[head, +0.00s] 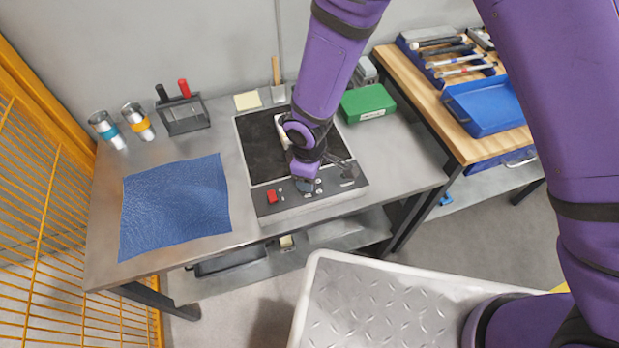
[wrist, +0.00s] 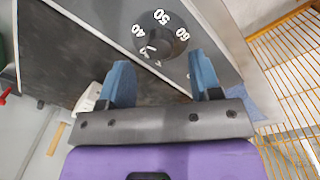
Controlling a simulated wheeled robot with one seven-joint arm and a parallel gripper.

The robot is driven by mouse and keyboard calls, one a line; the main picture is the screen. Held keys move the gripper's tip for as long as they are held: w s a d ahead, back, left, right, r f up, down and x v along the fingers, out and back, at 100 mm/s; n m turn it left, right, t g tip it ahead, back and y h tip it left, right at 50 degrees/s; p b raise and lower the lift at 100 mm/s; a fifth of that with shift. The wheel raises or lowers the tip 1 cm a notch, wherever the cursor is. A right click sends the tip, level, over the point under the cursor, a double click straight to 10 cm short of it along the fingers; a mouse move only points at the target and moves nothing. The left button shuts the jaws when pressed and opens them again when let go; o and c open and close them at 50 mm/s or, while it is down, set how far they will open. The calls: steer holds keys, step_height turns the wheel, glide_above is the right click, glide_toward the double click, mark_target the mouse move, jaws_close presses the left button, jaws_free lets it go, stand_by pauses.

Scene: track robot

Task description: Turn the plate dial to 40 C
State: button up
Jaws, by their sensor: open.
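The plate dial (wrist: 155,40) is a dark round knob in the wrist view, with 40, 50 and 60 printed around it. A small white mark shows on its lower left side, below the 40; its exact reading is too small to tell. My gripper (wrist: 159,60) is open, its two blue fingers apart on either side of the dial in the picture and not visibly touching it. In the head view my gripper (head: 306,184) is over the front control panel of the hot plate (head: 253,144). There it and my arm largely hide the dial.
A red switch (head: 271,196) is on the panel, left of my gripper. A blue mat (head: 175,205) lies to the left on the grey bench. A green box (head: 367,103) stands to the right. A tool rack (head: 185,115) and two cups stand behind the mat.

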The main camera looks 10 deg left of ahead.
step_height(320, 180, up, 8)
steer(key=shift+s+f, duration=0.2)
steer(key=shift+f, duration=0.05)
stand_by(0.5)
steer(key=w+d+r+m+t, duration=0.1)
steer(key=w+d+r+m, duration=0.25)
steer(key=d+r, duration=0.85)
steer(key=w+d+r+m+t, duration=0.15)
steer(key=d+r+m, duration=0.35)
steer(key=d+r, duration=0.65)
steer(key=s+d+r+m+t, duration=0.1)
steer(key=s+d+r+m, duration=0.3)
steer(key=s+d+r, duration=0.2)
steer(key=s+d+r+m+t, duration=0.1)
steer(key=s+d+r+m, duration=0.3)
steer(key=s+d, duration=0.6)
step_height(320, 180, up, 2)
steer(key=shift+d+r, duration=0.25)
steer(key=shift+d, duration=0.2)
steer(key=shift+a+m, duration=0.1)
steer(key=shift+m, duration=0.15)
